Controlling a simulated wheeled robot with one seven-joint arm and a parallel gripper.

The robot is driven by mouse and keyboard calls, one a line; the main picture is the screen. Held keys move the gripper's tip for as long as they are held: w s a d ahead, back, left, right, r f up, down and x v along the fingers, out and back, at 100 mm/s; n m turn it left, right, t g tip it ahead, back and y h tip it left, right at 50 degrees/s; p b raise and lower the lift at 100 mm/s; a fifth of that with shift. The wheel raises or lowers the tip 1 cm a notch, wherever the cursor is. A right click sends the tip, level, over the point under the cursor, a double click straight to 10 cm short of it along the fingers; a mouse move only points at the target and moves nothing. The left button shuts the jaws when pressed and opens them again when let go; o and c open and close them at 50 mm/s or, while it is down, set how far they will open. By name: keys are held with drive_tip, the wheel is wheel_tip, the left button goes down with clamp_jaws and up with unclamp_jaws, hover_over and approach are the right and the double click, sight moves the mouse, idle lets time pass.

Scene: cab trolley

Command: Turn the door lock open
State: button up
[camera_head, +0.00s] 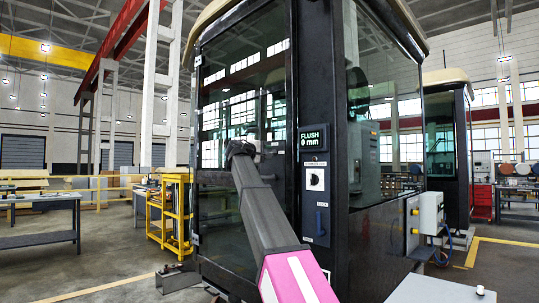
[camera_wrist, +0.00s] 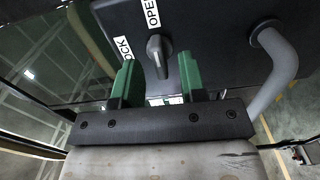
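The door lock is a small dark grey turn knob (camera_wrist: 158,56) on a black panel in the wrist view. Its lever points down the picture, toward my gripper. An OPEN label (camera_wrist: 152,12) and a partly covered LOCK label (camera_wrist: 123,48) are beside it. My gripper (camera_wrist: 157,62) is open, its two green fingers apart on either side of the knob in the picture. Whether they touch it cannot be told. In the head view, a white lock plate (camera_head: 315,179) with a dark knob is on the cab's door post; my arm's far end is left of it, fingers unclear.
A curved grey door handle (camera_wrist: 281,62) stands out right of the knob in the wrist view. A FLUSH 0 mm display (camera_head: 312,138) is above the plate. Glass panels lie left of the post.

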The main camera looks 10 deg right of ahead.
drive_tip(key=v, duration=0.9)
drive_tip(key=s+d+f+g+y, duration=0.1)
drive_tip(key=d+f+y, duration=0.1)
drive_tip(key=f, duration=1.4)
drive_tip(key=s+d+f+m+g+y, duration=0.1)
drive_tip(key=s+d+f+g+y, duration=0.15)
drive_tip(key=f, duration=1.35)
drive_tip(key=d+f+g+y, duration=0.1)
drive_tip(key=d+f+y, duration=0.2)
drive_tip(key=f, duration=1.3)
drive_tip(key=s+f+m+g+y, duration=0.3)
drive_tip(key=s+f, duration=1)
drive_tip(key=f, duration=0.3)
drive_tip(key=s+d+f+m+g+y, duration=0.1)
drive_tip(key=s+f+m+g+y, duration=0.2)
drive_tip(key=s+f, duration=1.1)
wheel_tip(320, 180, down, 3)
drive_tip(key=shift+s+f+y, duration=0.2)
drive_tip(key=shift+y, duration=0.35)
drive_tip(key=shift+o, duration=0.3)
